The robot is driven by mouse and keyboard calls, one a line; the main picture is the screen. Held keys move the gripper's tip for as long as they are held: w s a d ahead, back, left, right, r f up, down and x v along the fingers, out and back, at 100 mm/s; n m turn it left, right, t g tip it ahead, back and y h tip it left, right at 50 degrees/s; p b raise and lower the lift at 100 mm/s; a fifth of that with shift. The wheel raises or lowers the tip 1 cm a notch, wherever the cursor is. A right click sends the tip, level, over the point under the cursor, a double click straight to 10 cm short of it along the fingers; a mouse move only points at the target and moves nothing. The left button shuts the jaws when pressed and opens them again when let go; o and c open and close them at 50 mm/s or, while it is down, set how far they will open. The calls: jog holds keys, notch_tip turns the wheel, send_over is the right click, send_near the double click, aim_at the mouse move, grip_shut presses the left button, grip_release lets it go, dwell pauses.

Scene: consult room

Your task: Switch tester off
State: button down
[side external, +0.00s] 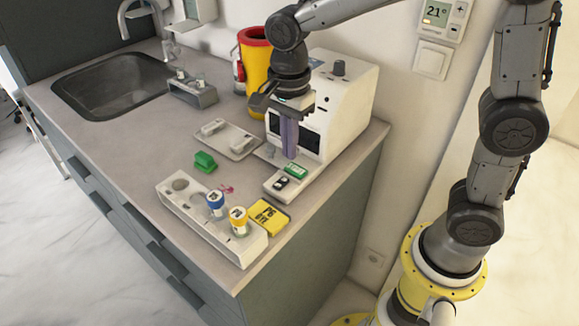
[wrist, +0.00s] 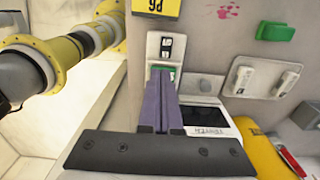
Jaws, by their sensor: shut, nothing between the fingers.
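A low white unit (side external: 277,188) with a green display (side external: 296,171) and a small black switch (side external: 281,183) lies on the counter in front of a white boxy machine (side external: 345,100). I cannot tell for certain which of them is the tester. The wrist view shows the black switch (wrist: 173,47) uncovered on the white panel. The green display (wrist: 158,70) is partly hidden behind my fingertips there. My gripper (side external: 290,155) points down with its purple fingers shut and empty, above the low unit near its display end. I cannot tell whether it touches anything.
A white rack (side external: 183,207) with blue-capped and yellow-capped vials stands at the front, beside a yellow box (side external: 268,218). A grey tray (side external: 230,140), a green block (side external: 205,162) and a yellow bin (side external: 255,65) are nearby. The sink (side external: 112,86) is far left.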

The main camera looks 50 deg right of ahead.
aim_at(289, 179)
jog(key=shift+f, duration=3)
jog(key=shift+f, duration=0.2)
jog(key=shift+a+r, duration=0.35)
jog(key=shift+a, duration=0.35)
jog(key=shift+r, duration=0.15)
notch_tip(289, 179, up, 14)
jog(key=d, duration=0.2)
jog(key=shift+d+f, duration=0.25)
jog(key=shift+d, duration=0.1)
